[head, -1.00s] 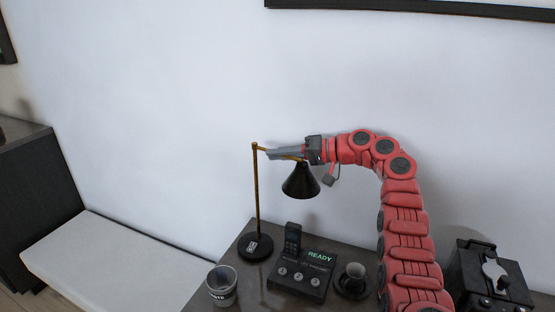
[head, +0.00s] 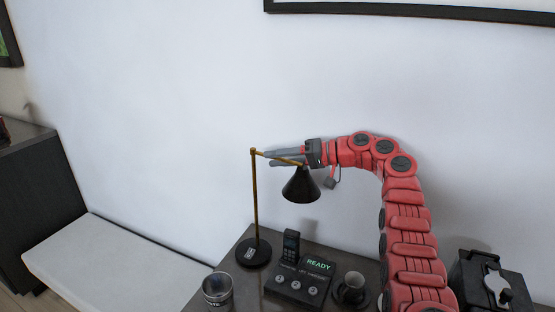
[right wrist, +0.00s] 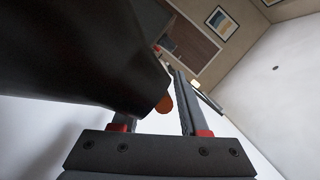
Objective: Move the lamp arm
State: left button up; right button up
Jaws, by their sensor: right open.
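The desk lamp has a black round base, an upright brass pole (head: 256,205), a thin brass lamp arm (head: 283,159) reaching right from the pole top, and a black cone shade (head: 301,186) hanging from its right end. My right gripper (head: 269,158) points left at the lamp arm, with its two grey fingers apart. The lamp arm passes by the fingers; I cannot tell whether they touch it. In the right wrist view the dark shade (right wrist: 75,55) fills the left side, partly hiding one finger, and a small orange-brown part (right wrist: 165,104) shows between the fingers. My left gripper is not in view.
Below on the dark table stand a cup (head: 217,290), a control box with a READY display (head: 300,281), a handset (head: 291,245), a dark cup on a saucer (head: 352,287) and a black machine (head: 490,283). A plain wall is behind.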

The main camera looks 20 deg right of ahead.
jog(key=b+v, duration=0.1)
jog(key=v, duration=1.1)
